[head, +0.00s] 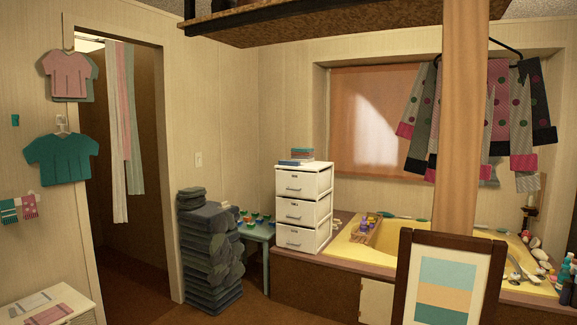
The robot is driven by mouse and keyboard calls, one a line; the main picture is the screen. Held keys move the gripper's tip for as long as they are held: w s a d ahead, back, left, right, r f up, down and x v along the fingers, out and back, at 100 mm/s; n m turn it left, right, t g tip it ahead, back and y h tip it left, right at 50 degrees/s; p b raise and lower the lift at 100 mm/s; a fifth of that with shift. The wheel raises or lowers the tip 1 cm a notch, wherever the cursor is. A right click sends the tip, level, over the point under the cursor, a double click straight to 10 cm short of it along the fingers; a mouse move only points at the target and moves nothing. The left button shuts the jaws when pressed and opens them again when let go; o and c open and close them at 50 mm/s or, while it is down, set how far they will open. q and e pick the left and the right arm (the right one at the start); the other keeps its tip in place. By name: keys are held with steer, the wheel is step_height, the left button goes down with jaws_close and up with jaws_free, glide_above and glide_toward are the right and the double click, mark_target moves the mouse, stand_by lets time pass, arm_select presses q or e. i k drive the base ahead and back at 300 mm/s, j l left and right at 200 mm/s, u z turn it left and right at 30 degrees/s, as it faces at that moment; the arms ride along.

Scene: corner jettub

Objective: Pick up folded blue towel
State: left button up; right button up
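A tall stack of folded dark blue-grey cloths (208,262) stands on the floor beside the doorway, with a smaller folded piece (191,198) on top. On the white drawer unit (304,208) lies a small pile with blue and reddish layers (297,158). It is too small to tell whether that pile is towels or something else. I cannot tell for sure which of these is the folded blue towel. Neither of my grippers is in view.
A small blue-green table (258,232) stands between the stack and the drawers. A yellow corner tub (385,246) lies right of them. A framed picture (447,285) and a wooden post (463,120) block the right foreground. Brown floor is open in front of the stack.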

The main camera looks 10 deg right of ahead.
mark_target(286, 162)
steer(key=i+j, duration=0.1)
steer(key=i, duration=1.85)
steer(key=i+j, duration=0.1)
steer(key=i, duration=1.9)
